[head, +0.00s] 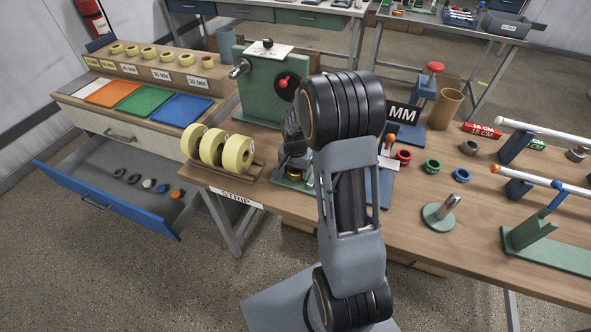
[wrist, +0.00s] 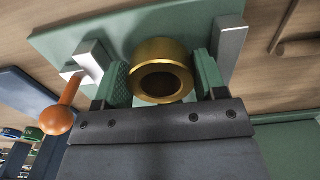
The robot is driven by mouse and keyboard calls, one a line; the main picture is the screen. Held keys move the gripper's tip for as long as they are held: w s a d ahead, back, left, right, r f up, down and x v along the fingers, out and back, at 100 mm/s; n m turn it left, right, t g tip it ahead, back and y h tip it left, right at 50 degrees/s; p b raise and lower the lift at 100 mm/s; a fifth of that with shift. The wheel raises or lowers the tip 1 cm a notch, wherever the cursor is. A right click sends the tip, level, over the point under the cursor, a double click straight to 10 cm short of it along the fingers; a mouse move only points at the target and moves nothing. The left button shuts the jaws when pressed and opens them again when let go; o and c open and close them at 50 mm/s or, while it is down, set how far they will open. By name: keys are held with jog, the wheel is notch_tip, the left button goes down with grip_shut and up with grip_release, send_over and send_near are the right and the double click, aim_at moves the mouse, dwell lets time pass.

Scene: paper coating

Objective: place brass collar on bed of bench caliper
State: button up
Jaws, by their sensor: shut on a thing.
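The brass collar (wrist: 162,70) sits between the two green finger pads of my gripper (wrist: 163,82) in the wrist view, with its bore facing the camera. My gripper is shut on it. In the head view the brass collar (head: 294,174) shows small beside my arm. The green bed of the bench caliper (wrist: 65,38) lies beyond the collar. Silver blocks stand on either side, the right one (wrist: 230,48) close to a finger. An orange-knobbed lever (wrist: 58,118) is at the left. I cannot tell whether the collar touches the bed. My arm hides much of the caliper in the head view.
Yellow tape rolls (head: 218,149) stand left of my gripper, and a green machine (head: 262,98) stands behind. Red (head: 404,155), green (head: 432,166) and blue (head: 461,175) rings lie to the right. A blue drawer (head: 110,200) is open at the left.

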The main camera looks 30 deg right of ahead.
jog(key=shift+f, duration=0.1)
jog(key=shift+f, duration=0.15)
jog(key=o, duration=0.8)
notch_tip(320, 180, up, 12)
jog(key=shift+s+a+r+n+t, duration=0.65)
jog(key=shift+s+a+r+n, duration=0.7)
jog(key=shift+s, duration=1.35)
jog(key=shift+s+a+r+n+t, duration=0.75)
jog(key=shift+s+a+n, duration=1.1)
jog(key=shift+s, duration=0.8)
jog(key=shift+s+a+r+n+t, duration=0.6)
jog(key=shift+s+a+r+n, duration=0.75)
jog(key=shift+s, duration=1.35)
